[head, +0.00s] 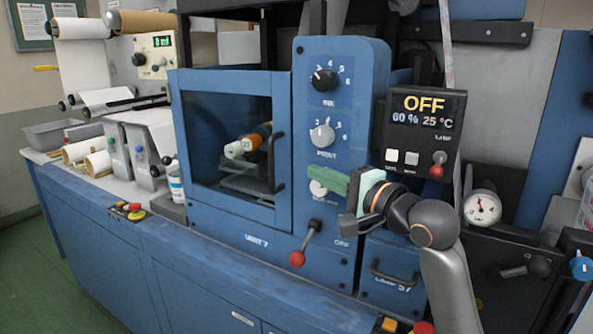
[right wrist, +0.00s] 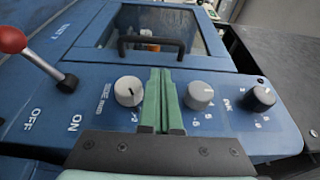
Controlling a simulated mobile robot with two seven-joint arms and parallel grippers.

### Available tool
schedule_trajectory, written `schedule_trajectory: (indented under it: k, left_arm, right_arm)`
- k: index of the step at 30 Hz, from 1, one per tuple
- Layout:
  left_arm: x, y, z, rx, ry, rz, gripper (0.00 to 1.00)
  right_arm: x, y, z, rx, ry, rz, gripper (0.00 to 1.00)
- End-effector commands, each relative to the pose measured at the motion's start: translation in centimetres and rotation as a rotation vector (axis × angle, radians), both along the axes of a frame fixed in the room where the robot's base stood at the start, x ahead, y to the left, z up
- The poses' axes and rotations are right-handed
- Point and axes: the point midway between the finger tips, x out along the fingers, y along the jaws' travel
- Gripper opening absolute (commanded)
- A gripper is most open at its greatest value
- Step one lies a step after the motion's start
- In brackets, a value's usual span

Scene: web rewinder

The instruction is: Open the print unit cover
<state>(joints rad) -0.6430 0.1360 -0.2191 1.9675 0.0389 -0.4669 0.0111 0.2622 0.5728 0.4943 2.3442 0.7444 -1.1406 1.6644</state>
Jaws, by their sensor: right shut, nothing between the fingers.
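The print unit cover (head: 282,100) is a blue framed door with a dark window, on the front of the unit; it looks shut. It also shows at the top of the right wrist view (right wrist: 87,32). Its black bar handle (head: 279,162) runs upright along the right side and also shows in the right wrist view (right wrist: 151,44). My right gripper (head: 318,176) has green fingers, pressed together and empty. They are in front of the knob panel, to the right of the handle and apart from it. My left gripper is not in view.
The blue knob panel (head: 359,67) stands right of the cover. A red-ended lever (head: 297,257) sticks out below it, near an OFF label. A black display box (head: 424,133) is near my right wrist. White rolls (head: 80,40) are at far left. Green floor is clear at lower left.

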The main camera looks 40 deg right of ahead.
Motion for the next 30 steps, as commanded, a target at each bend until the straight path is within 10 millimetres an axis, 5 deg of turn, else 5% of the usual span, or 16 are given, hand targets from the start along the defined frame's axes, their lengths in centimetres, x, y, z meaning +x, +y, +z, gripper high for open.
schedule_trajectory:
  k: [15,30]
  left_arm:
    - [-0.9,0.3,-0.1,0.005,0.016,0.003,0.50]
    - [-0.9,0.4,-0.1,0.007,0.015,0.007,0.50]
  right_arm:
    - [8.3,0.4,0.0,-0.002,0.002,0.000,0.00]
    - [9.3,0.5,-0.1,-0.004,0.002,0.000,0.00]
